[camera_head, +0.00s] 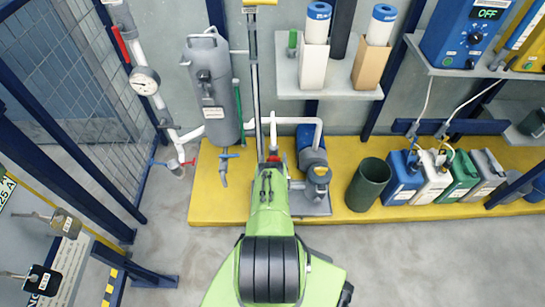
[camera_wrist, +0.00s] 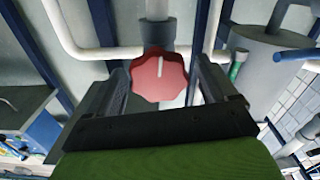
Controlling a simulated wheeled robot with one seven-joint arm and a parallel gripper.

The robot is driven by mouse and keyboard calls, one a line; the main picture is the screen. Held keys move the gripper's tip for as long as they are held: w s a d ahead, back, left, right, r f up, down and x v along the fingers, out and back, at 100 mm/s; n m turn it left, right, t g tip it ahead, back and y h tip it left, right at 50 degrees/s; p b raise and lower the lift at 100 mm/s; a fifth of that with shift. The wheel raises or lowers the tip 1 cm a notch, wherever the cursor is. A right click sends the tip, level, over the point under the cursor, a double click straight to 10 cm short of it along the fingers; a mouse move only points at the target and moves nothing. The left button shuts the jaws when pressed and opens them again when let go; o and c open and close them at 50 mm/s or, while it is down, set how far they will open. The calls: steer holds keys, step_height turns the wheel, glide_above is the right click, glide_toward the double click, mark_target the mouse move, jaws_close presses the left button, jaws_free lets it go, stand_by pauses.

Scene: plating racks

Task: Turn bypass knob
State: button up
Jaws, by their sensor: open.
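A red lobed knob (camera_wrist: 160,78) with a white pointer line sits on grey pipework in the wrist view. The line points almost straight up in the picture. My gripper (camera_wrist: 163,84) is open, with one dark finger to the left of the knob and the other to the right. I cannot tell whether either finger touches it. In the head view, the front of my green arm covers most of this spot, and only a small bit of red shows past its end, so my gripper is hard to make out there.
A grey tank (camera_head: 214,88) stands left of the arm, with a blue-handled tap low beside it. A blue pump (camera_head: 311,145) and a dark green bin (camera_head: 368,185) stand to the right on the yellow platform (camera_head: 220,208). White pipes run close behind the knob.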

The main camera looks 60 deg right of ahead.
steer(key=shift+c, duration=0.4)
steer(key=c, duration=0.9)
steer(key=shift+m, duration=0.8)
steer(key=o, duration=1)
